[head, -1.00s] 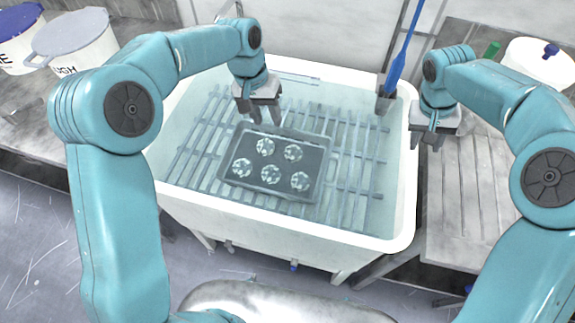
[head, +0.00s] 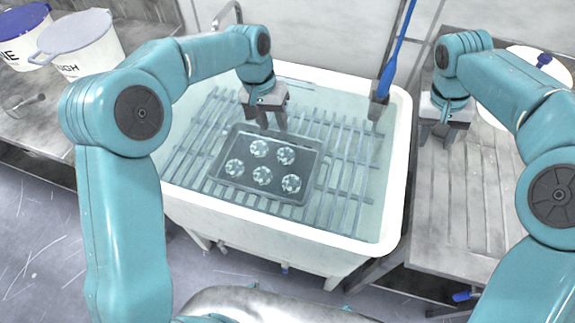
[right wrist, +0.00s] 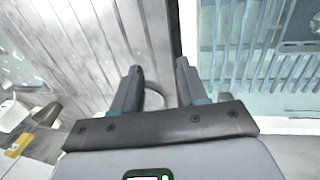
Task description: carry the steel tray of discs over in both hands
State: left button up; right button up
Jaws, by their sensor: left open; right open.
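The dark steel tray (head: 311,169) lies on a slatted rack in the water of a white sink, holding several pale discs (head: 262,176). My left gripper (head: 266,124) is open above the tray's far edge, its fingers pointing down; I cannot tell whether they touch it. My right gripper (head: 437,136) is open and empty beyond the sink's right rim, over the ribbed drainboard. In the right wrist view its two fingers (right wrist: 159,68) are apart with nothing between them. A dark shape at that view's upper right edge looks like part of the tray.
The white sink (head: 402,190) has a raised rim around the rack (head: 345,190). A blue-handled tool (head: 387,82) stands at its far right corner. The ribbed drainboard (head: 470,205) is right. White tubs (head: 85,48) stand on the left bench.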

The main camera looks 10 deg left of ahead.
notch_tip(320, 180, up, 7)
jog(key=a, duration=0.1)
jog(key=shift+a, duration=0.3)
dwell(0.4)
